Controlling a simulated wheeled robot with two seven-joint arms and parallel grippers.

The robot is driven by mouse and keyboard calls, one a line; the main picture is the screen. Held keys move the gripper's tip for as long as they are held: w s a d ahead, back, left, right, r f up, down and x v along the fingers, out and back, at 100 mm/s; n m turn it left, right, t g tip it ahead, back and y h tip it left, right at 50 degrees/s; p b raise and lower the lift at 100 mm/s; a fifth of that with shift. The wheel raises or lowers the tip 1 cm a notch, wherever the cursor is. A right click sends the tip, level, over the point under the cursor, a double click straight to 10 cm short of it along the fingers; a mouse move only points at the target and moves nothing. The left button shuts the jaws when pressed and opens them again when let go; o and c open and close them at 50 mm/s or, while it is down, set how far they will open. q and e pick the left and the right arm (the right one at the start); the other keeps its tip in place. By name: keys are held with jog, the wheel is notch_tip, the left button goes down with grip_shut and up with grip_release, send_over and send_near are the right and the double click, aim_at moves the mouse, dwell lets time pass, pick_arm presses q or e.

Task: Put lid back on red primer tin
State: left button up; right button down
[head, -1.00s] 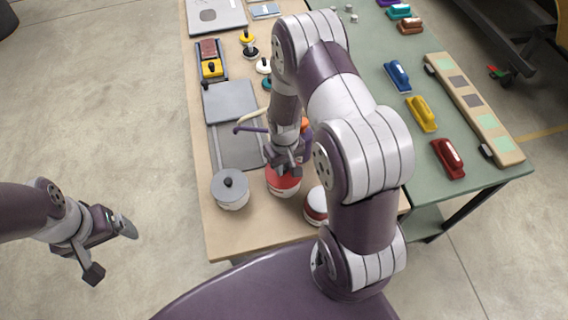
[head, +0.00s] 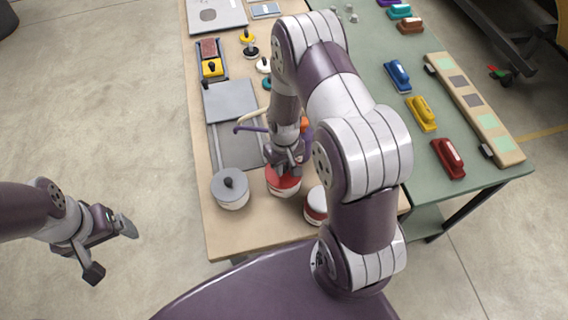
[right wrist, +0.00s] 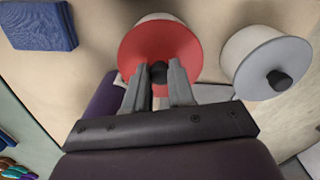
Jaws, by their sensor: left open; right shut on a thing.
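A red lid (right wrist: 160,48) with a black knob shows in the right wrist view. The fingers of my right gripper (right wrist: 160,78) are shut on this knob. Behind the lid is a pale tin (right wrist: 160,16), mostly covered by it. In the head view the red lid (head: 284,182) and my right gripper (head: 287,162) are near the front of the bench; I cannot tell whether the lid rests on the tin or hovers just above. My left gripper (head: 112,250) is open and empty, off the bench's left side.
A grey-lidded tin (head: 230,193) stands just left, also in the right wrist view (right wrist: 270,62). Another red and white tin (head: 316,206) is right, partly hidden by my arm. A grey tray (head: 236,140) lies behind. The wooden bench's (head: 240,240) front left is clear.

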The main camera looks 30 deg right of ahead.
dwell(0.4)
jog(key=shift+c, duration=2)
grip_release()
notch_tip(320, 180, up, 7)
jog(key=p, duration=0.6)
grip_shut()
jog(key=shift+f, duration=0.2)
